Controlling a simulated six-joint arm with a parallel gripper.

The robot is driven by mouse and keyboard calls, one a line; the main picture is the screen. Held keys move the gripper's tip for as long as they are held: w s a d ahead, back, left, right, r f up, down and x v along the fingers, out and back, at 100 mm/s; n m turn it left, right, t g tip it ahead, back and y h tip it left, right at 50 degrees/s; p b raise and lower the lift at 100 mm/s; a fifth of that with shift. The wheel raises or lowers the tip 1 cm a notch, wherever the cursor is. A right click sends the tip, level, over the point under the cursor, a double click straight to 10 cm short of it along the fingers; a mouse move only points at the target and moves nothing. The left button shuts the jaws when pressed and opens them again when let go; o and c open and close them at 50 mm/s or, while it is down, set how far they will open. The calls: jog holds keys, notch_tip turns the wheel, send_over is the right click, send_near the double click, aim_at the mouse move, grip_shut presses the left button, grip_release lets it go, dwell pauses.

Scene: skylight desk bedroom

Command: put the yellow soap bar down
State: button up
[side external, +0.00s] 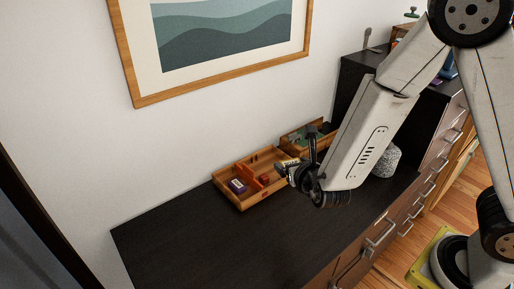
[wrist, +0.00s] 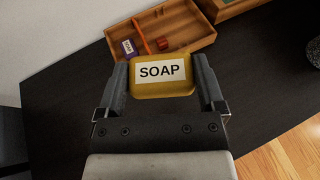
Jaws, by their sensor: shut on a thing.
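The yellow soap bar (wrist: 160,90) has a white label reading SOAP. It sits between the two fingers of my gripper (wrist: 162,82) in the wrist view, and the gripper is shut on it. In the side view my gripper (side external: 289,168) is over the dark desk, at the right front of a wooden tray, and the soap is hard to make out there. The bar appears held above the desk top (wrist: 75,105), near the tray's front edge in the wrist view.
The wooden tray (side external: 243,203) has compartments holding a purple box (side external: 237,187) and a small red item (side external: 264,180). A second wooden box (side external: 318,141) is behind it. A grey speckled object (side external: 386,162) stands at right. The desk's left part is clear.

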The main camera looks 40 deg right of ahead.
jog(key=s+a+f, duration=0.1)
jog(key=s+f, duration=0.6)
jog(key=s, duration=0.1)
jog(key=shift+a, duration=0.25)
jog(key=shift+w+f, duration=0.1)
jog(key=shift+f, duration=0.05)
send_over(265, 219)
jog(key=f, duration=0.8)
jog(key=shift+s+d+f, duration=0.15)
jog(key=shift+s, duration=0.2)
jog(key=shift+w+f, duration=0.4)
jog(key=shift+f, duration=0.05)
